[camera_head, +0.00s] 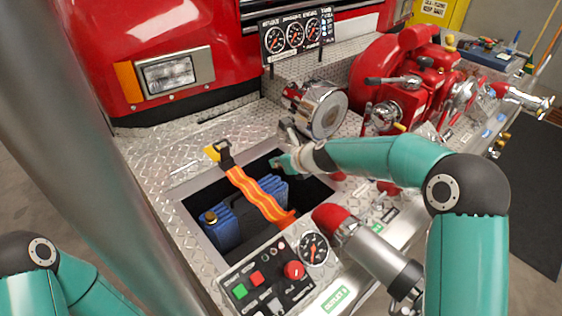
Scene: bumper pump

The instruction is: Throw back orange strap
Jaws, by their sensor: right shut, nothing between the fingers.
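The orange strap (258,195) has yellow-orange stripes and lies slantwise across the recess, over a blue ribbed box (230,222). Its upper-left end is at a black and yellow buckle (219,151) on the recess's edge. Its lower-right end lies near the front edge of the recess. My right gripper (284,161) is over the far right part of the recess, to the right of the strap and apart from it. It is shut and empty. My left arm shows at the lower left, but its gripper is out of view.
A control box (268,282) with a gauge (314,248) stands in front of the recess. A red-tipped nozzle (331,216) lies to its right. A chrome capped fitting (325,111) and a red pump (405,82) stand behind. The diamond plate (170,150) left of the recess is clear.

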